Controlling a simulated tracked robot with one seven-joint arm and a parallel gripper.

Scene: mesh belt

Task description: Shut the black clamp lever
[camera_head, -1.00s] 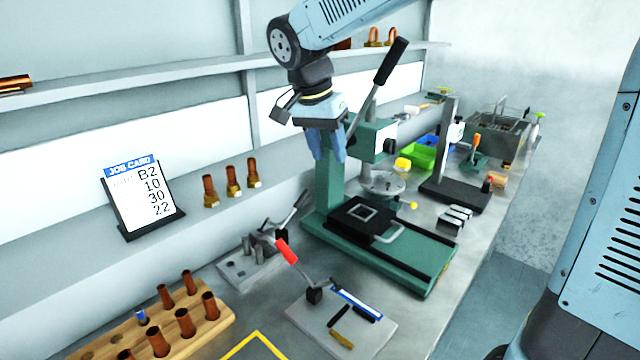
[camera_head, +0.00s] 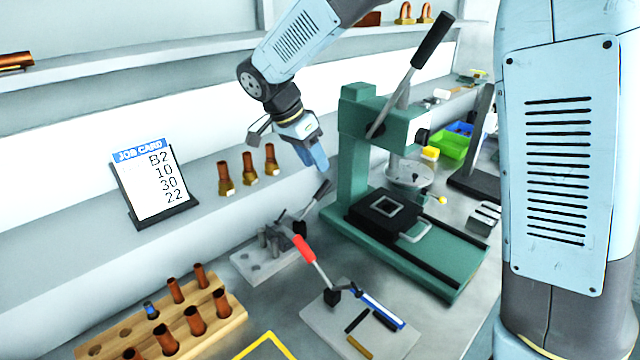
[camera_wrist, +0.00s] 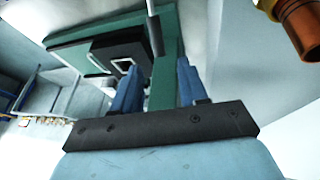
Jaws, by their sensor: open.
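The clamp with the black lever (camera_head: 322,190) stands on a small grey base plate (camera_head: 248,262) in the head view. Its black handle is raised, slanting up to the right. My gripper (camera_head: 316,163) is open and empty, pointing down just above the black handle and apart from it. In the wrist view my gripper (camera_wrist: 157,88) has its two blue fingers spread, with the green press behind them. A black grip on a pale rod (camera_wrist: 155,36) shows there; I cannot tell whether it is the clamp lever or the press lever.
The green press (camera_head: 355,150) with its long black-tipped lever (camera_head: 432,40) stands right of my gripper. A red-handled clamp (camera_head: 305,250) is in front. Copper fittings (camera_head: 248,168) stand on the ledge behind. A wooden rack (camera_head: 125,335) is at front left.

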